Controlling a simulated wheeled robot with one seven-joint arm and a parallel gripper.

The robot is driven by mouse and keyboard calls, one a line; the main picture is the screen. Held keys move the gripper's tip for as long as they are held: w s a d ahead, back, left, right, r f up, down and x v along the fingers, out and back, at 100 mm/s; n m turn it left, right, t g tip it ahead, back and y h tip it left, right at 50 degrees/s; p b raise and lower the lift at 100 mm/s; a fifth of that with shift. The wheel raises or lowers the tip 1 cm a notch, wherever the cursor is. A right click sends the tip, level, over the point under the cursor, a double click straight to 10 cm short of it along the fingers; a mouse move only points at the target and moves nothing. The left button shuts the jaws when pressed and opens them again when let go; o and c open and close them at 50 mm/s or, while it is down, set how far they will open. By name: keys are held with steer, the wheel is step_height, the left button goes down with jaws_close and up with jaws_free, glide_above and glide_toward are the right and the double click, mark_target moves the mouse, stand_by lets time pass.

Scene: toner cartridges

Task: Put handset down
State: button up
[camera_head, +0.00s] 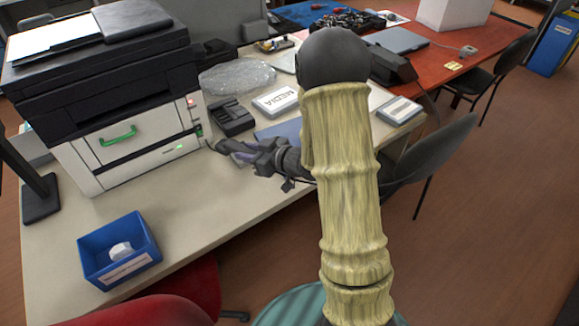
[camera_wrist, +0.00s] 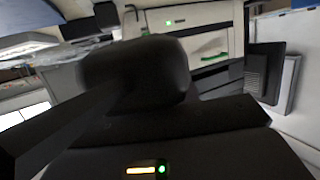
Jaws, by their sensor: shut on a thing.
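My gripper (camera_head: 246,153) is over the table, just right of the printer's front corner. It is shut on the dark handset (camera_wrist: 135,72), whose blurred, rounded end fills the middle of the wrist view close to the camera. In the head view the handset is small and hard to tell from the dark fingers. A black desk-phone base (camera_head: 232,117) sits on the table behind my gripper, beside the printer. I cannot tell whether the handset touches anything below it.
The printer (camera_head: 130,140) with a green handle stands close on the left; it also shows in the wrist view (camera_wrist: 205,25). A box marked MEDIA (camera_head: 275,101) and bubble wrap (camera_head: 237,76) lie behind. A blue bin (camera_head: 118,250) stands front left. The table front is partly clear.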

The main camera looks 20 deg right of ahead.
glide_above(254, 185)
step_height(254, 185, down, 6)
steer(key=shift+r+b, duration=0.1)
steer(key=shift+b, duration=0.2)
steer(key=shift+f, duration=2.1)
steer(key=shift+f+b, duration=0.2)
steer(key=shift+b, duration=0.2)
steer(key=o, duration=1.1)
steer(key=shift+r, duration=0.1)
